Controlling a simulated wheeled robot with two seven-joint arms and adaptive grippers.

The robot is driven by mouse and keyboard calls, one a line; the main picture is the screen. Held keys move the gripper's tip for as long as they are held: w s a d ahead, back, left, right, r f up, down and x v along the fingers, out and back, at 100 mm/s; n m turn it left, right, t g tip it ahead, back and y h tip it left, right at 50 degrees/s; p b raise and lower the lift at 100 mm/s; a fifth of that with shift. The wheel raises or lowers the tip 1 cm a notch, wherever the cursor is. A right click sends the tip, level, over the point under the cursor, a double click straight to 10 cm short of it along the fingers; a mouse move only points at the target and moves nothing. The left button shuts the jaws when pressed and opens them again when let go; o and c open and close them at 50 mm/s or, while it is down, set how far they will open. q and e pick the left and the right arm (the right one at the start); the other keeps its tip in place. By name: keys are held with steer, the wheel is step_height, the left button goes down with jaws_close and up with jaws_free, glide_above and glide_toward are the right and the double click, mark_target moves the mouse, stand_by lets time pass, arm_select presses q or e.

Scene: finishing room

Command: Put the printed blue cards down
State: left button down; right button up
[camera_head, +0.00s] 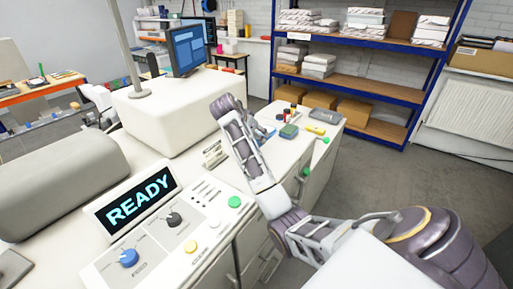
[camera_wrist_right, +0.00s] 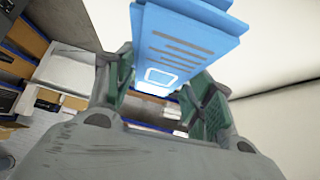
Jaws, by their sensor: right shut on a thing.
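The printed blue cards (camera_wrist_right: 188,42) show in the right wrist view as a light blue stack with grey printed lines and a white outlined square. My right gripper (camera_wrist_right: 165,88) has its green-padded fingers on either side of the stack and is shut on it. In the head view my right arm reaches from the lower right up over the white machine's edge. The forearm largely hides the gripper and cards there; a small blue patch shows just right of it. I cannot see what is directly under the cards. My left gripper is not in view.
A white machine has a READY display (camera_head: 140,201), knobs and a green button (camera_head: 234,202). A green block (camera_head: 289,131), a yellow marker (camera_head: 315,129) and a dark grey item (camera_head: 325,116) lie on the counter beyond my arm. Blue shelving (camera_head: 352,86) stands behind.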

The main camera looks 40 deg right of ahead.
steer(key=shift+f, duration=1.5)
steer(key=shift+f+p, duration=0.65)
steer(key=shift+f, duration=1.2)
steer(key=shift+f, duration=0.1)
steer(key=o, duration=1.2)
steer(key=shift+c, duration=0.2)
steer(key=b+v, duration=0.2)
steer(key=v, duration=0.8)
steer(key=shift+a, duration=0.15)
steer(key=shift+v, duration=0.95)
